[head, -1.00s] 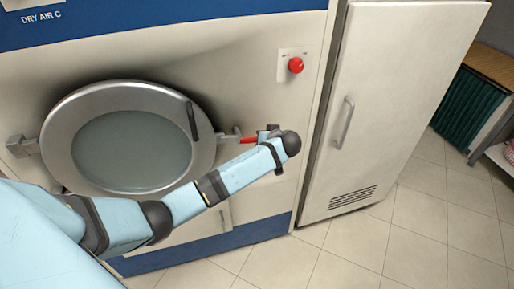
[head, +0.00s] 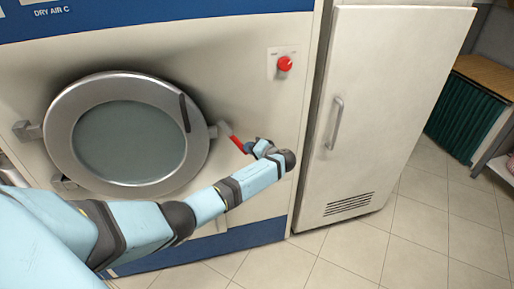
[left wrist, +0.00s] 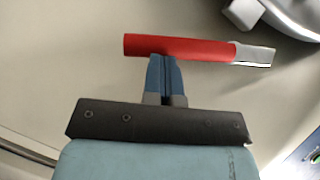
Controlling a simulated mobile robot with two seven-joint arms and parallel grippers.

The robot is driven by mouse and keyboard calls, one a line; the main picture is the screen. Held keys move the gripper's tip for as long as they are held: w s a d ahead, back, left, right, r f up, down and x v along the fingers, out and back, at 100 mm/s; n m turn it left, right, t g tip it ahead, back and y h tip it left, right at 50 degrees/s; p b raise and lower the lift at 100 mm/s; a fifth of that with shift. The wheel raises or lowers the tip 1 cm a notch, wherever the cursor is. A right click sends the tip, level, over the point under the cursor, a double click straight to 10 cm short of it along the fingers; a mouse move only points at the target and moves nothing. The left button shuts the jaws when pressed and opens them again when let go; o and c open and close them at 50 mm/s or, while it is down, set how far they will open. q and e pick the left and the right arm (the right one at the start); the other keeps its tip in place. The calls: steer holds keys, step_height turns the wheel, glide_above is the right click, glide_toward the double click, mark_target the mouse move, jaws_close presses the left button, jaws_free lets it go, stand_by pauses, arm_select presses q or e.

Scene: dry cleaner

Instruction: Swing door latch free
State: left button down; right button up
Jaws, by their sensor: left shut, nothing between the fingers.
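The door latch is a lever with a red grip (head: 236,143) and a metal end, on the right side of the round dryer door (head: 62,135). In the head view it slopes down to the right. In the left wrist view the red grip (left wrist: 180,47) lies across the top, its metal end to the right. My left gripper (head: 250,147) is at the outer end of the red grip. Its fingers (left wrist: 160,62) are shut with nothing between them, tips against or just short of the grip; I cannot tell which. The door lies flat in its frame. My right gripper is not in view.
A red button (head: 285,63) sits on the machine front above the latch. A tall pale cabinet (head: 375,110) with a vertical handle stands to the right. Tiled floor (head: 420,235) lies open in front. A dark handle (head: 184,112) is on the door rim.

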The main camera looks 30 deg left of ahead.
arm_select(q)
steer(key=s+a+f+m+y, duration=0.1)
steer(key=m+y, duration=0.1)
steer(key=shift+s+a+f+m+b, duration=0.35)
steer(key=shift+a+m+b, duration=0.05)
steer(key=shift+s+a+f, duration=0.2)
steer(key=shift+s+a, duration=0.1)
steer(key=shift+s, duration=0.05)
stand_by(0.4)
steer(key=b, duration=0.3)
glide_toward(243, 152)
steer(key=s+d, duration=0.2)
steer(key=d, duration=0.2)
steer(key=shift+w+d+r, duration=0.1)
steer(key=shift+r, duration=0.2)
